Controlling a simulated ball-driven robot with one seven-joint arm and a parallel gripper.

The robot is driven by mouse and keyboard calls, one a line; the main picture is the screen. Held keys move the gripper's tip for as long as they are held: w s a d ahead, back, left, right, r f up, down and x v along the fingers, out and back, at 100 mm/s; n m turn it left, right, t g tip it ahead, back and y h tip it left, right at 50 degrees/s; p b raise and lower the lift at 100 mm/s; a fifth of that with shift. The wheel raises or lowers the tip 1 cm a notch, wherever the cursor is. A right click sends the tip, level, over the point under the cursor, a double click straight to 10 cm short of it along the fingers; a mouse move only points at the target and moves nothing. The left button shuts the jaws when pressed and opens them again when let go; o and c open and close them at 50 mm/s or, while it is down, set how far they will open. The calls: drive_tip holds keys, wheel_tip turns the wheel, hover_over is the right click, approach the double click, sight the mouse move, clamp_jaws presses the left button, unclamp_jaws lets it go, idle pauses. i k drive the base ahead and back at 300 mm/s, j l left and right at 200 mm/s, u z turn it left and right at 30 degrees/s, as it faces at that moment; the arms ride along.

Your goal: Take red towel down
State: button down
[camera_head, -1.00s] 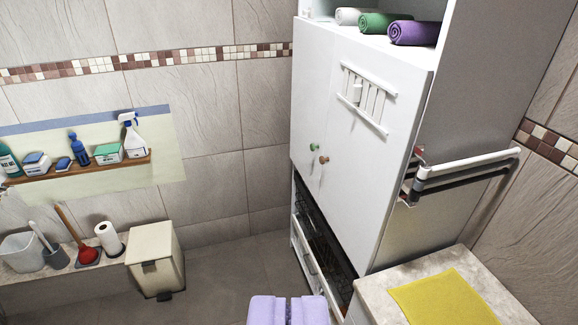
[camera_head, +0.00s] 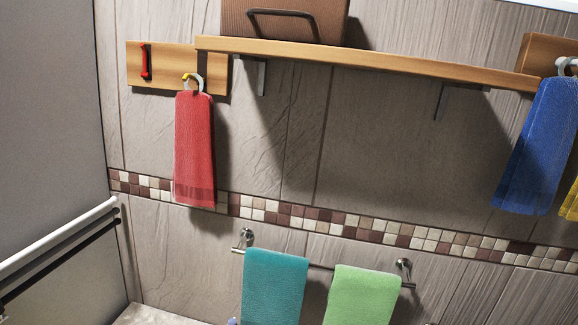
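The red towel (camera_head: 195,150) hangs upright against the tiled wall, left of centre. Its top is held by a light ring (camera_head: 193,84) on a yellow-tipped hook (camera_head: 186,77). The hook sits on a wooden board (camera_head: 210,75) below the left end of a shelf. Nothing touches the towel's front or lower edge. My gripper does not clearly show. A tiny lavender bit at the bottom edge cannot be made out.
The wooden shelf (camera_head: 380,58) juts out above and to the right. A red hook (camera_head: 145,62) is on the board. A blue towel (camera_head: 538,145) hangs at right. Teal (camera_head: 275,285) and green (camera_head: 362,297) towels hang on a low rail. White and dark bars (camera_head: 60,237) project at left.

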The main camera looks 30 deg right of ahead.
sight(194, 182)
drive_tip(key=z, duration=0.25)
drive_tip(key=i+j+z, duration=0.35)
drive_tip(key=j, duration=0.3)
drive_tip(key=i+j+z, duration=0.15)
drive_tip(key=i+j, duration=0.15)
drive_tip(key=i+j+z, duration=0.15)
drive_tip(key=j, duration=0.3)
drive_tip(key=i+j+z, duration=0.2)
drive_tip(key=j, duration=0.2)
drive_tip(key=i+j+z, duration=0.15)
drive_tip(key=j, duration=0.25)
